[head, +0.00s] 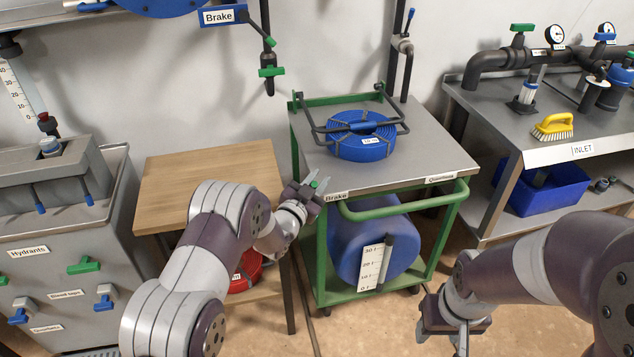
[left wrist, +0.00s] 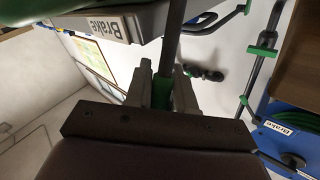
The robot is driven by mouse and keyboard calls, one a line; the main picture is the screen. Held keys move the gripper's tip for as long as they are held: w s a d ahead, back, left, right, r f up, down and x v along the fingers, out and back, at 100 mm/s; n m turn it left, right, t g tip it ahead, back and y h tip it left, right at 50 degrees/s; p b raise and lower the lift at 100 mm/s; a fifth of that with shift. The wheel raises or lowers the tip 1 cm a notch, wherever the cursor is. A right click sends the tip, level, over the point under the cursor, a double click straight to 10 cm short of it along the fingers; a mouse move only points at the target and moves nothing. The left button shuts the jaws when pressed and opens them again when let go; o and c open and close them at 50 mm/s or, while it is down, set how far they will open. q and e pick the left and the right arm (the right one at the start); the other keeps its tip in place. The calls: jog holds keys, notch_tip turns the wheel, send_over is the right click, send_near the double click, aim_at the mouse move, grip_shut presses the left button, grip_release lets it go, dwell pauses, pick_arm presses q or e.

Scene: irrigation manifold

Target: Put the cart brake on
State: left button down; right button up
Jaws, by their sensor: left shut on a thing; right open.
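The cart has a green frame (head: 301,145) and a grey top, with a "Brake" label (head: 337,196) at its front left corner. That label also shows in the left wrist view (left wrist: 105,28). My left gripper (head: 312,187) is at this corner, shut on the green grip of the brake lever (head: 314,184). In the left wrist view the green grip (left wrist: 161,92) on a dark rod sits between the fingers (left wrist: 163,88); the rest of the lever is partly hidden. My right gripper (head: 447,318) is open and empty, low at the cart's right.
A blue hose coil (head: 362,148) lies on the cart and a blue drum (head: 365,240) below. A wooden table (head: 205,170) stands left. A wall reel has another "Brake" sign (head: 219,17). The inlet bench (head: 545,130) stands right.

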pick_arm(q)
jog(key=s+d+f+m+t+h+b, duration=0.1)
jog(key=s+f+m+t+h+b, duration=0.2)
jog(key=b, duration=0.9)
jog(key=shift+s+d+f+m+h, duration=0.35)
jog(key=shift+s+m, duration=0.4)
jog(key=shift+m, duration=0.65)
jog(key=shift+a, duration=0.1)
jog(key=c, duration=1)
grip_release()
jog(key=shift+c, duration=0.2)
jog(key=p+v, duration=0.2)
jog(key=v, duration=1)
jog(key=shift+s+a+f, duration=0.15)
jog(key=shift+s+f, duration=0.1)
